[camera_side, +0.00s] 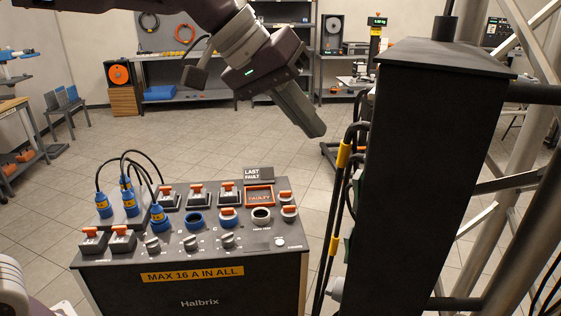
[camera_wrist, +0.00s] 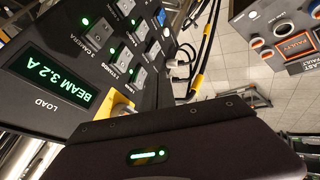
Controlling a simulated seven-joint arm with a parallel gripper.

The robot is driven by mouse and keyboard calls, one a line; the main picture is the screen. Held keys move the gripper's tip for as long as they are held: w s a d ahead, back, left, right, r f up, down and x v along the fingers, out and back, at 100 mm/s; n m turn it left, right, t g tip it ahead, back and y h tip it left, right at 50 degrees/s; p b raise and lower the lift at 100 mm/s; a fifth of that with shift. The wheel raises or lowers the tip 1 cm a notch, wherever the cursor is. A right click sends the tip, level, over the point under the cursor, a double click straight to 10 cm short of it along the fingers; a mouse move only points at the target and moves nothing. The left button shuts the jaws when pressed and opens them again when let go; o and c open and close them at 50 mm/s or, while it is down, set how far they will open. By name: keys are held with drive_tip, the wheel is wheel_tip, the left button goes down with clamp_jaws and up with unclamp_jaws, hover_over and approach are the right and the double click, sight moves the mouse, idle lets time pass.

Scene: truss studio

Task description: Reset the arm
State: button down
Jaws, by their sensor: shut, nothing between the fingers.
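My gripper (camera_side: 317,130) hangs in the air in the side view, tilted down to the right. Its fingers are shut together with nothing between them. It is above and behind the right part of the Halbrix console (camera_side: 285,262), apart from it, and left of the tall black cabinet (camera_side: 430,170). In the wrist view my gripper's dark housing with a green light fills the bottom, and the fingertips cannot be made out.
The console carries switches, knobs, blue plugs (camera_side: 102,205) with black cables, and an orange-framed sign (camera_side: 259,196). Yellow-banded cables (camera_side: 343,156) hang beside the cabinet. Open floor lies behind the console.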

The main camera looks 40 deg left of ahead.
drive_tip(key=s+a+f+y, duration=0.1)
drive_tip(key=s+a+f, duration=0.2)
drive_tip(key=s+a, duration=0.2)
drive_tip(key=s+a+f+y, duration=0.2)
drive_tip(key=s+a+f, duration=0.2)
drive_tip(key=s, duration=0.8)
drive_tip(key=s+a+f+y, duration=0.2)
drive_tip(key=s+a+f, duration=0.2)
drive_tip(key=s, duration=0.5)
drive_tip(key=shift+a+f+m, duration=0.15)
drive_tip(key=shift+a+m, duration=0.15)
drive_tip(key=shift+a, duration=0.85)
